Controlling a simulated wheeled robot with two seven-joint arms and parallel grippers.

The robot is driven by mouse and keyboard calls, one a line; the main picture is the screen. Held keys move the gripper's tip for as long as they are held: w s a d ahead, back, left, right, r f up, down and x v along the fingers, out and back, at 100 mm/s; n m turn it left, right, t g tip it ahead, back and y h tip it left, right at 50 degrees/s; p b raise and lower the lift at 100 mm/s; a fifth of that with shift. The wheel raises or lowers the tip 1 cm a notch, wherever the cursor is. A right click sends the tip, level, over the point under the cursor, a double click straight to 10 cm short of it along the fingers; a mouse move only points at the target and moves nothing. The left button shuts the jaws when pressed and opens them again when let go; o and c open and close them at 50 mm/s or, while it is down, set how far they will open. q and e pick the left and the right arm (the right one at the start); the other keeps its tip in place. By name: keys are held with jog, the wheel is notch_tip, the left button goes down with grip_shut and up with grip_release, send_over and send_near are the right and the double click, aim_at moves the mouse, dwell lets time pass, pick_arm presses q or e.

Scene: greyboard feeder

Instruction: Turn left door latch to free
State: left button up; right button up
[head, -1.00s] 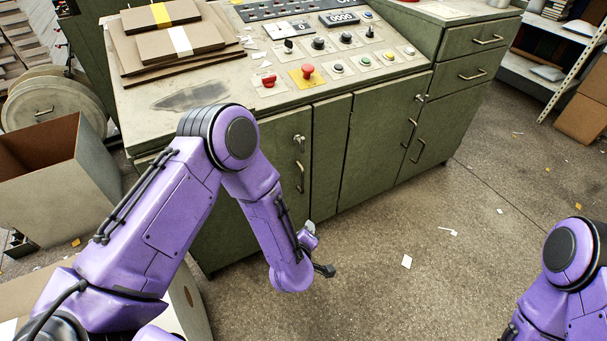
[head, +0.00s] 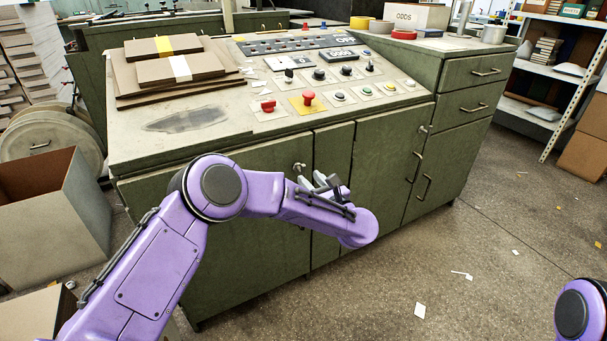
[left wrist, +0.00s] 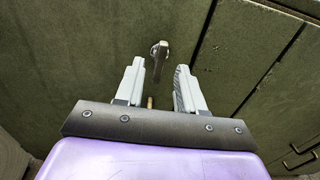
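The left door latch (head: 299,167) is a small metal handle high on the green cabinet's left door (head: 230,235), near that door's right edge. In the left wrist view the latch (left wrist: 158,58) has a round pivot, with its lever pointing down the picture between my fingertips. My left gripper (head: 315,182) is open and empty just in front of the door. In the left wrist view its two grey fingers (left wrist: 160,66) stand on either side of the latch, with gaps. I cannot tell how deep they reach. My right gripper is out of view.
The console top (head: 190,119) above the doors carries cardboard sheets (head: 172,70), a red mushroom button (head: 308,97) and several knobs. A second latch (head: 423,129) is on the right door. An open box (head: 60,215) stands at the left. The floor at right is mostly clear.

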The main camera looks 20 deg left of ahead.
aim_at(305, 173)
pick_arm(q)
jog(key=x, duration=0.5)
jog(key=shift+c, duration=0.3)
grip_shut()
